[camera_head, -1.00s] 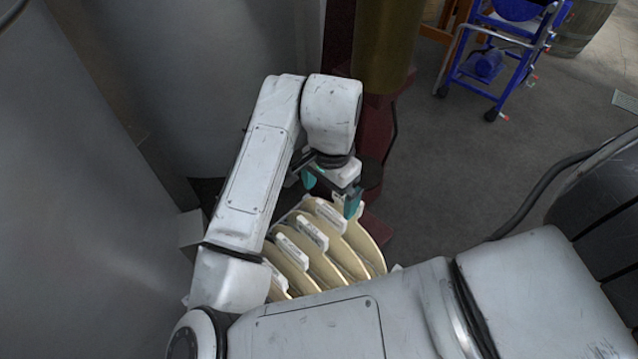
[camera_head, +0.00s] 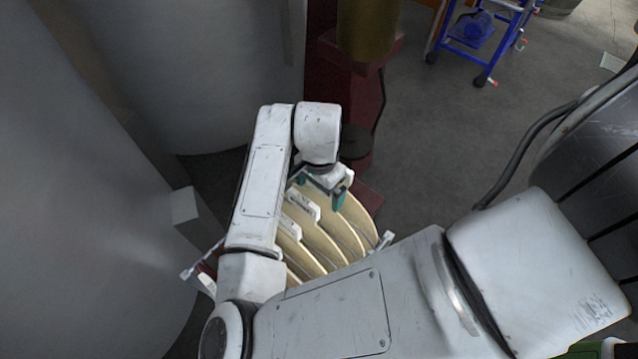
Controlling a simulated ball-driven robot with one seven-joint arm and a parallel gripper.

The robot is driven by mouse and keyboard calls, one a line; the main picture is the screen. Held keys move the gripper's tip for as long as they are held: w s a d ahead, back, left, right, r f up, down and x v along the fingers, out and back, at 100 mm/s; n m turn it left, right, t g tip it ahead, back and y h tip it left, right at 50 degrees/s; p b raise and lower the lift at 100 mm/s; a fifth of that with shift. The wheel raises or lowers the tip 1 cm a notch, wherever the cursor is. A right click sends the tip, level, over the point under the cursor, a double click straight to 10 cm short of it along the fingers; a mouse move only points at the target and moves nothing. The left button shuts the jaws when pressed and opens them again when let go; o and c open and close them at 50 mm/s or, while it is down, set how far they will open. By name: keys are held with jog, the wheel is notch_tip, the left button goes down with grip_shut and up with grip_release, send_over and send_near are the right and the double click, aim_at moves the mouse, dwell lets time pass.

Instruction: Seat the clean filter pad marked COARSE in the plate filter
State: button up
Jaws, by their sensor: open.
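Several round cream filter pads (camera_head: 356,218) stand on edge in a row below my gripper, each with a white tab (camera_head: 303,206) at its upper left. The lettering on the tabs is too small to read, so I cannot tell which is COARSE. My gripper (camera_head: 322,196), with teal fingers, is open at the tab of the rearmost pads. One finger shows just in front of a pad; I cannot tell whether it touches. My arm hides the near and left parts of the row. I cannot make out the plate filter for certain.
Large grey metal tanks (camera_head: 90,200) close off the left and back left. A dark red stand with a brass cylinder (camera_head: 366,30) rises behind the pads. A blue wheeled frame (camera_head: 480,35) stands at the back right. A dark hose (camera_head: 530,145) runs at right. Grey floor between is clear.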

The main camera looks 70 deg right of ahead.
jog(key=c, duration=0.8)
jog(key=shift+o, duration=0.2)
jog(key=shift+r+p, duration=1.8)
jog(key=shift+r, duration=1.05)
notch_tip(320, 180, up, 8)
notch_tip(320, 180, up, 13)
jog(key=shift+r, duration=0.2)
